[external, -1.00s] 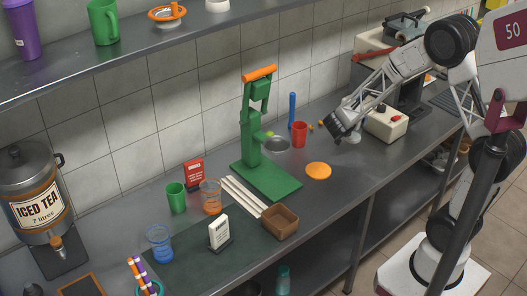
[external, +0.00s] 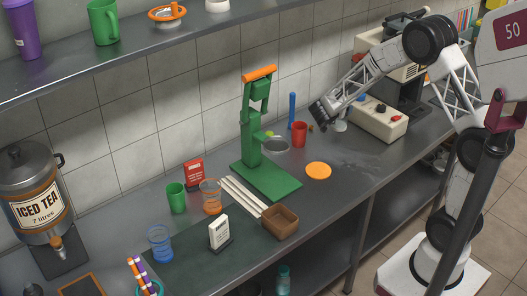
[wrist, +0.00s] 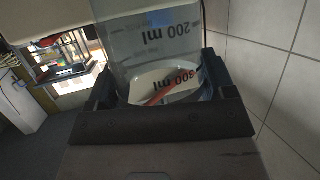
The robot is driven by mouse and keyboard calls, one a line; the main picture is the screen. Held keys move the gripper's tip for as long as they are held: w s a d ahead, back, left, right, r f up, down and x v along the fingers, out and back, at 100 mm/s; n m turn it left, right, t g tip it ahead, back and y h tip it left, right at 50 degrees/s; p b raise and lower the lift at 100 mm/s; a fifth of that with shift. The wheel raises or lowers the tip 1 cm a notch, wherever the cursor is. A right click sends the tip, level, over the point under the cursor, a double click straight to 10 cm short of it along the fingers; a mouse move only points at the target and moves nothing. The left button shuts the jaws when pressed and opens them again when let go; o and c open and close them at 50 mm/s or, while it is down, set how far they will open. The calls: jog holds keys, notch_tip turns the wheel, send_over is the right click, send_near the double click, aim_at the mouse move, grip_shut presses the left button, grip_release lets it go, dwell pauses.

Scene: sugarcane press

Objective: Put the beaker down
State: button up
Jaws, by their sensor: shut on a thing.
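My gripper (external: 322,117) is shut on a clear beaker (wrist: 160,40), which fills the gap between the dark jaws in the wrist view. Its 200 ml and 300 ml marks read upside down there. An orange-red strip shows through the glass; I cannot tell whether it is inside. In the external view the gripper is above the back of the counter (external: 345,165), right of the red cup (external: 299,133). A small pale shape beside it appears to be part of the beaker. The gap beneath is hard to judge.
A white box with a red knob (external: 375,117) stands to the right. The green press (external: 255,140), a metal bowl (external: 275,145) and a blue rod (external: 292,108) are to the left. An orange disc (external: 318,171) lies in front, with bare counter to its right.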

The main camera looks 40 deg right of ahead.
jog(key=shift+f, duration=1.75)
jog(key=shift+f, duration=0.1)
jog(key=o, duration=1.1)
jog(key=v, duration=1.2)
jog(key=shift+r, duration=0.25)
